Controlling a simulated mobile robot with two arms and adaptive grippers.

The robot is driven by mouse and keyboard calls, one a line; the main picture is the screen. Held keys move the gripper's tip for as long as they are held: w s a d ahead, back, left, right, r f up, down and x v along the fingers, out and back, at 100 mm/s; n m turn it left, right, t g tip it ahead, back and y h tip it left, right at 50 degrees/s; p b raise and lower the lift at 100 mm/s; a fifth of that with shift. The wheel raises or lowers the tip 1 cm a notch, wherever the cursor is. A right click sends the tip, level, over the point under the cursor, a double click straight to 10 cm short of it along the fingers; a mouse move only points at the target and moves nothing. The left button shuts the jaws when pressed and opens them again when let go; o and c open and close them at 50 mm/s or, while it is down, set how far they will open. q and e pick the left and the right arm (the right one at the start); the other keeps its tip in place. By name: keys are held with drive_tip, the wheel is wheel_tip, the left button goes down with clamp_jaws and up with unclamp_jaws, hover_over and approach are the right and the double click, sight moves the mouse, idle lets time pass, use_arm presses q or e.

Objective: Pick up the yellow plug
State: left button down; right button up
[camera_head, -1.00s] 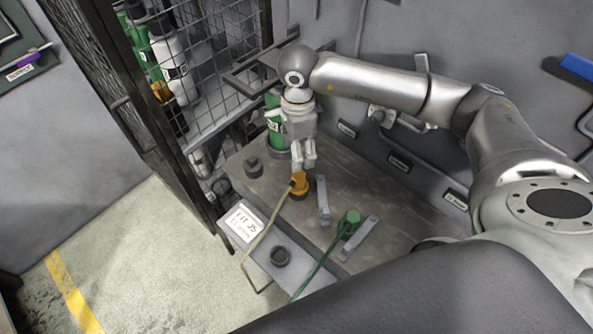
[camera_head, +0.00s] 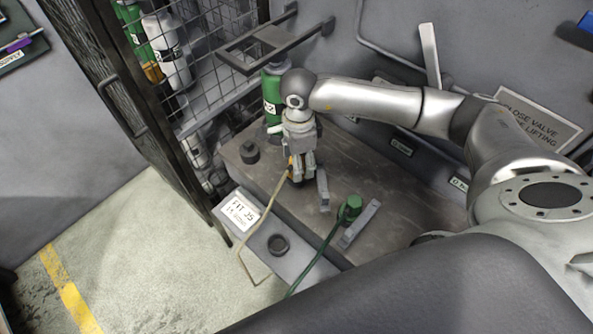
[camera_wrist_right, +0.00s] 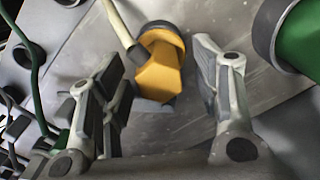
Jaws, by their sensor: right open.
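The yellow plug (camera_wrist_right: 160,68) has a dark round end and a beige cable (camera_wrist_right: 120,25). In the right wrist view it lies between the spread fingers of my right gripper (camera_wrist_right: 158,60), with gaps to both sides. In the head view my right gripper (camera_head: 303,168) points down over the grey bench, and its fingers hide most of the plug. Only a bit of yellow shows at their left edge. My left gripper is not in view.
A green plug (camera_head: 353,205) with a green cable sits on the bench (camera_head: 262,182) beside grey metal brackets (camera_head: 360,224). A green cylinder (camera_head: 271,100) stands close behind my right gripper. A mesh cage door (camera_head: 120,95) is at the left.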

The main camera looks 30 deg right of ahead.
drive_tip(key=shift+c, duration=1.1)
drive_tip(key=shift+r, duration=0.1)
drive_tip(key=c, duration=0.9)
clamp_jaws()
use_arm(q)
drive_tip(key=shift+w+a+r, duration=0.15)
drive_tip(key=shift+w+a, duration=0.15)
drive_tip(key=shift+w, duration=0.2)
use_arm(e)
drive_tip(key=shift+r, duration=0.1)
